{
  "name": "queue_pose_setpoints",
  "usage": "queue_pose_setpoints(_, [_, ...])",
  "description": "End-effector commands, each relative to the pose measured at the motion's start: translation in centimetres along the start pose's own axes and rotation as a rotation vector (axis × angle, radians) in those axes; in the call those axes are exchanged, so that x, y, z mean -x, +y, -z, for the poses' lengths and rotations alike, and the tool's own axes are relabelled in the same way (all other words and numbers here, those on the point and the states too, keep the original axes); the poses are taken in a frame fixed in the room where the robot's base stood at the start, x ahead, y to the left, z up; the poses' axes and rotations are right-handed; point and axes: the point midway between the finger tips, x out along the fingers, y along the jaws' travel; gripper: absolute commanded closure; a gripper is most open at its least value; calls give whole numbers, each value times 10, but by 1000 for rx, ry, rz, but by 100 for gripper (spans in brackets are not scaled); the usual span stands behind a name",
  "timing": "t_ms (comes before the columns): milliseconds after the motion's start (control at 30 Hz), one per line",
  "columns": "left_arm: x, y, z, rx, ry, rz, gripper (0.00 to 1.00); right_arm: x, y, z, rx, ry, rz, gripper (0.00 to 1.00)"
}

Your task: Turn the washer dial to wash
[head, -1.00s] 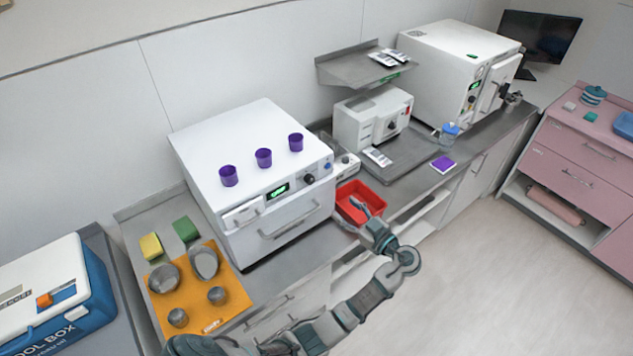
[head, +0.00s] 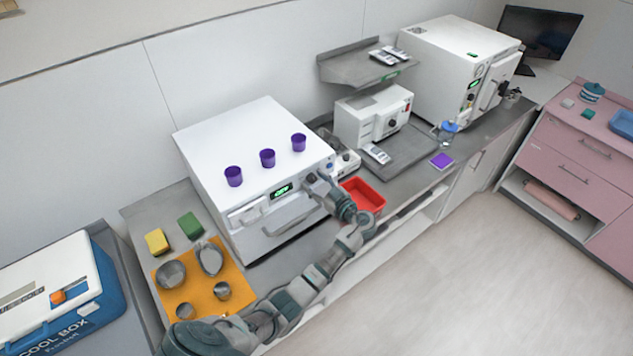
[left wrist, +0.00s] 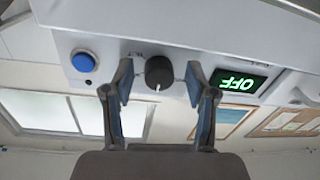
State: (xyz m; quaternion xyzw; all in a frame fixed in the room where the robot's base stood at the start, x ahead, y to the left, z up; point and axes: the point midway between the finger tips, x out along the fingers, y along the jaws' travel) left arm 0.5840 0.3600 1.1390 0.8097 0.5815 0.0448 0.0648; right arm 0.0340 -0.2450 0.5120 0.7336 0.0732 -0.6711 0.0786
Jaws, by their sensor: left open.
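The white washer (head: 250,140) stands on the counter with its front towards me. Its black dial (left wrist: 159,72) shows in the left wrist view, with a white pointer mark, between a blue button (left wrist: 83,61) and a green display (left wrist: 238,84) that reads OFF, upside down in this view. My left gripper (left wrist: 158,82) is open, one finger on each side of the dial, with a gap visible on both sides. In the head view, my left gripper (head: 322,183) is at the washer's front right corner and partly covers the dial area. My right gripper is not in view.
Purple cups (head: 268,158) stand on the washer. A handle (head: 290,216) juts from its front below the display. A red bin (head: 362,194) sits right of my gripper. An orange mat (head: 205,292) with metal bowls lies to the left. The floor at right is clear.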

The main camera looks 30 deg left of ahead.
Motion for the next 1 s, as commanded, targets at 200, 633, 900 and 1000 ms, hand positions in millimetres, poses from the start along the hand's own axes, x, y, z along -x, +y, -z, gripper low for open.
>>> queue_pose_setpoints(200, [4, 1, 1, -1, 3, 0, 83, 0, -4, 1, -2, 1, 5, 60])
queue_pose_setpoints(633, [7, 2, 1, -1, 3, -3, 100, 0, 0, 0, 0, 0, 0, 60])
queue_pose_setpoints(900, [8, 2, 0, -35, 5, -4, 100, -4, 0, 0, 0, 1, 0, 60])
queue_pose_setpoints(1000, [8, 2, 0, -77, 8, -4, 100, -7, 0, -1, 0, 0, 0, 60])
